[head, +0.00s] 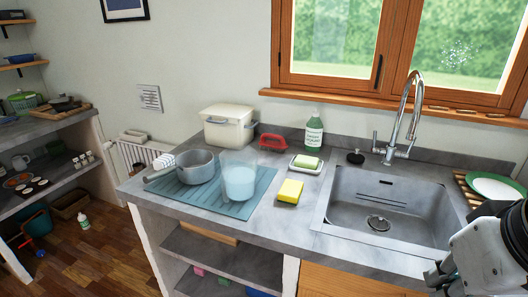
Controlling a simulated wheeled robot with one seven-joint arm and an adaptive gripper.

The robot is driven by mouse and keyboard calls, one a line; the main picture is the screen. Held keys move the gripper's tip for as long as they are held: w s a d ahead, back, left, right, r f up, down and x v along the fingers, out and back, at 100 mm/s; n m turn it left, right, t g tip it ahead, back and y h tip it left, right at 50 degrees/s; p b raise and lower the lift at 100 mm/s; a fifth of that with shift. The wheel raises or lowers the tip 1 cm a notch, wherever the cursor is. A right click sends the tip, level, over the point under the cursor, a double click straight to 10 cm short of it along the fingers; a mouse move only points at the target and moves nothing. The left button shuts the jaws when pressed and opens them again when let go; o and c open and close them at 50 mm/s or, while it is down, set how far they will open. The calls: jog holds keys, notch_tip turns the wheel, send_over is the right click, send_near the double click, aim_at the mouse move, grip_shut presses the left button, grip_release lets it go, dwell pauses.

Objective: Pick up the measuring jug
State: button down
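The measuring jug (239,182) is a clear, upright vessel with pale blue-white in its lower part. It stands on a blue-grey ribbed mat (232,209) on the counter, left of the sink. A grey saucepan (196,168) stands close on its left; I cannot tell whether they touch. The jug's handle is not clear to see. My gripper (437,283) is at the bottom right corner, in front of the counter and far to the right of the jug. It is partly cut off and its fingers are too unclear to tell open from shut.
A yellow sponge (290,191), a soap dish (306,165), a green soap bottle (314,133), a red-handled brush (272,142) and a cream bin (228,126) surround the jug's right and back. The sink (385,206) with its tall tap (404,115) lies between jug and gripper.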

aim_at(226, 200)
dwell(0.4)
